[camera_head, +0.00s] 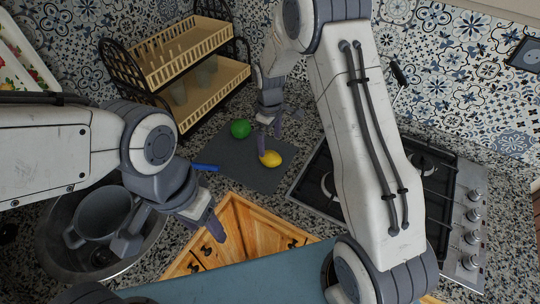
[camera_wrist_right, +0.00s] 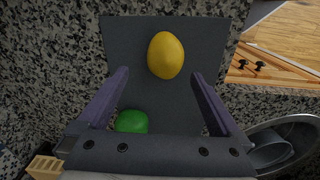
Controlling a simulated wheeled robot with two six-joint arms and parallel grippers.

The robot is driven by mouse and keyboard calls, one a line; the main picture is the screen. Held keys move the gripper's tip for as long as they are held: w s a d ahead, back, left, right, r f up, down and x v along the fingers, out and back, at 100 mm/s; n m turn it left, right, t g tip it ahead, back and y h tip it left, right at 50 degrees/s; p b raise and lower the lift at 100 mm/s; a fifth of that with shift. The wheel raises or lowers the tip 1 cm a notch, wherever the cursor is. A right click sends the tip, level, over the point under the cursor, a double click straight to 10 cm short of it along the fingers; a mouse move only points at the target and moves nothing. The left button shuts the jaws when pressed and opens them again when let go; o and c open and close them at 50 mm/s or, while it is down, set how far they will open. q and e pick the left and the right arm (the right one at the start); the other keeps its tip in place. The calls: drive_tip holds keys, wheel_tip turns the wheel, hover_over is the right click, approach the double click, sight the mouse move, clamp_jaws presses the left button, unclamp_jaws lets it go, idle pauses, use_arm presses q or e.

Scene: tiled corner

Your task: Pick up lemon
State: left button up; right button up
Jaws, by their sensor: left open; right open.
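The yellow lemon (camera_head: 271,159) lies on a dark grey mat (camera_head: 228,170) on the counter. My right gripper (camera_head: 270,132) is above the mat beside the lemon, and a finger overlaps the lemon's edge in the head view. In the right wrist view the lemon (camera_wrist_right: 165,55) lies beyond the tips of my open, empty right gripper (camera_wrist_right: 158,82), roughly centred between the fingers. A green fruit (camera_head: 240,128) lies on the mat to the left, and in the right wrist view it (camera_wrist_right: 132,121) is partly hidden by the gripper. My left gripper (camera_head: 172,238) is open and empty near the sink.
A blue-handled object (camera_head: 205,167) lies at the mat's left edge. A two-tier dish rack (camera_head: 210,92) stands behind the mat. A round sink (camera_head: 60,262) with a grey pot (camera_head: 100,215) is at the left. A gas hob (camera_head: 440,200) is at the right, partly behind my right arm.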

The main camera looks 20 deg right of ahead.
sight(270, 152)
drive_tip(key=shift+s+f, duration=0.1)
drive_tip(key=shift+f, duration=0.55)
drive_tip(key=f+p, duration=0.1)
drive_tip(key=f, duration=0.1)
drive_tip(key=s+f+p, duration=0.1)
drive_tip(key=f, duration=0.1)
drive_tip(key=shift+f+p, duration=0.15)
drive_tip(key=shift+p, duration=0.2)
drive_tip(key=shift+f, duration=0.4)
drive_tip(key=shift+w, duration=0.1)
drive_tip(key=c, duration=1.5)
